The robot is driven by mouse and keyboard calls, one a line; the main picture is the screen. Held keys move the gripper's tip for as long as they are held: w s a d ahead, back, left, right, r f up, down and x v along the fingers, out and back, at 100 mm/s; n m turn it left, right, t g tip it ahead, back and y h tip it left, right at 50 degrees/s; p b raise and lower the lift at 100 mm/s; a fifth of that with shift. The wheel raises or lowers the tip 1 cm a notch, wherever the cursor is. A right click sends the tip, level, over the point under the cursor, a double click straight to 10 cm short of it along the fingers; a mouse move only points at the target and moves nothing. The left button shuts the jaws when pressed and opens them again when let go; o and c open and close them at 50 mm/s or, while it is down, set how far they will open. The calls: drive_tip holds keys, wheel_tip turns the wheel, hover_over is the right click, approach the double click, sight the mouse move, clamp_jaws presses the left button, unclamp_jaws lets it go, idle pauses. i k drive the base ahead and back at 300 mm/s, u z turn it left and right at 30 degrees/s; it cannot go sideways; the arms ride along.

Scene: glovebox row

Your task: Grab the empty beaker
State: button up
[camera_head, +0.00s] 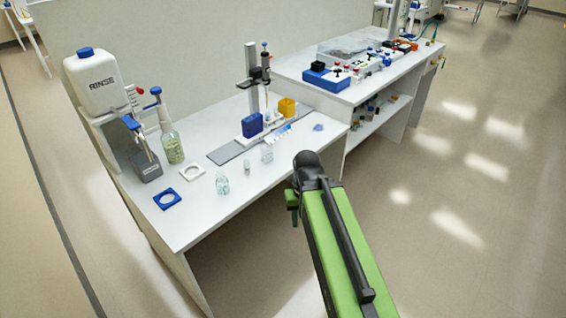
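Several small clear glass vessels stand upright on the white bench. A straight-sided one (267,153), which looks like a beaker, is near the bench's front edge. A smaller clear vessel (247,168) stands to its left. A clear flask-like vessel (222,184) with a pale green tint is further left. Which of them is empty is too small to tell. My arm reaches up from the bottom right. My gripper (292,208) is partly hidden at the arm's end, right of the vessels and apart from them; its fingers cannot be made out.
A RINSE container (97,82), a green-filled bottle (171,143), a blue square ring (167,199) and a white one (192,172) are at left. A stand (252,80) with a blue block (252,125) is behind the vessels. A second bench (385,75) is behind right. Floor at right is clear.

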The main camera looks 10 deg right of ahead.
sight(267, 157)
drive_tip(key=u, duration=0.2)
drive_tip(key=i, duration=0.6)
drive_tip(key=u, duration=5.4)
drive_tip(key=i, duration=0.1)
drive_tip(key=z, duration=2.7)
drive_tip(key=k, duration=1.15)
drive_tip(key=z, duration=1.15)
drive_tip(key=i, duration=0.95)
drive_tip(key=u, duration=0.1)
